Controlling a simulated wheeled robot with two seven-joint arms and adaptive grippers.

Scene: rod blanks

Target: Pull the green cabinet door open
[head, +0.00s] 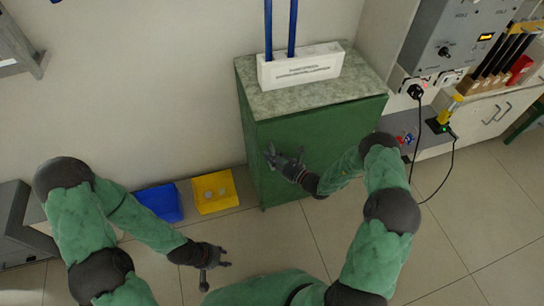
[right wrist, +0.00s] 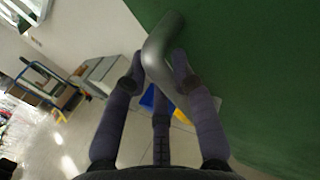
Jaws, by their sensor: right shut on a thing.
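The green cabinet door (head: 330,130) is the front of a low cabinet with a speckled grey top (head: 350,85). No gap along its edges shows in the head view. A grey bar handle (right wrist: 160,50) stands out from the green door (right wrist: 260,60) in the right wrist view. My right gripper (head: 270,156) is at the door's left part, with its fingers shut around the handle; the fingers (right wrist: 160,65) lie on both sides of it. My left gripper (head: 215,273) is open and empty above the floor, left of the cabinet, away from the door.
A white block (head: 300,67) with blue rods stands on the cabinet top. A blue bin (head: 160,202) and a yellow bin (head: 214,192) sit on the floor by the wall, left of the cabinet. The tiled floor (head: 440,240) in front is clear. A black cable (head: 450,170) hangs at the right.

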